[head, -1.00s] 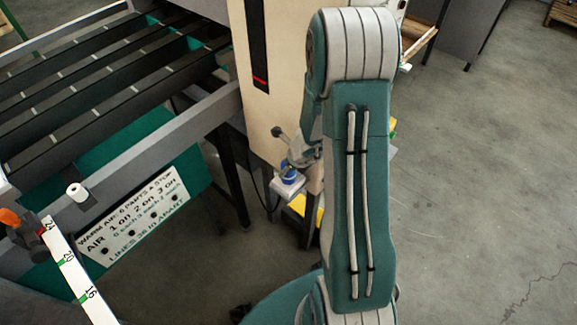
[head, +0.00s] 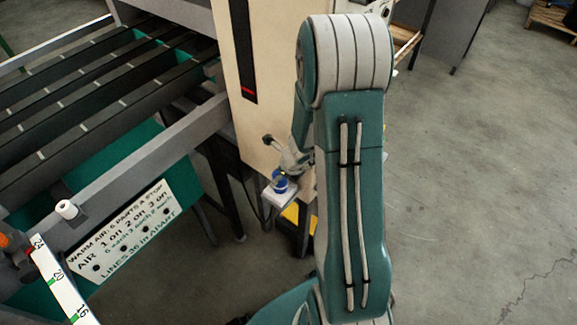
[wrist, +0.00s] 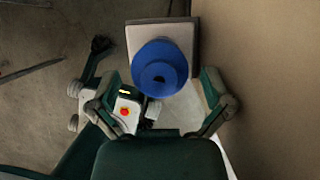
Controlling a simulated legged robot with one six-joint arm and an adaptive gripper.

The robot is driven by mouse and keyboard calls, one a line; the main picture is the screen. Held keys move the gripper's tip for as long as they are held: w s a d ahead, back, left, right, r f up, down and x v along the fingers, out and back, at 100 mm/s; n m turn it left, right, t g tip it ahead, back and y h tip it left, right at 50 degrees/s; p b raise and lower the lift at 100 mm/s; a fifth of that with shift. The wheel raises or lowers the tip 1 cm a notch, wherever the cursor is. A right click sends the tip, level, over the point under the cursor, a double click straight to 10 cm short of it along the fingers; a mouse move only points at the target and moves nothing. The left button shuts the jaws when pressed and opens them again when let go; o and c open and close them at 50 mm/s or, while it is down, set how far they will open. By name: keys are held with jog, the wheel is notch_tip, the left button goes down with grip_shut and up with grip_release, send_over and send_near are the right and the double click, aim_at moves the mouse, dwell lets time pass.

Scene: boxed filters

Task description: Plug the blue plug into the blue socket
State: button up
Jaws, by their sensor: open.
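A round blue piece (wrist: 160,68) with a darker ring and a small centre opening sits on a pale square box (wrist: 117,39) in the wrist view. I cannot tell whether it is the socket alone or the plug seated in it. The blue piece also shows in the head view (head: 280,184), low beside the cream machine. In the head view my gripper is partly hidden behind my arm.
The cream machine (head: 272,110) stands close beside my gripper; its wall fills the right of the wrist view. A grey-railed rack (head: 120,150) with a lettered sign (head: 125,232) is at left. Open concrete floor (head: 480,180) lies to the right.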

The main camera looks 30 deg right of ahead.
jog(key=v, duration=1)
jog(key=shift+r, duration=0.1)
dwell(0.3)
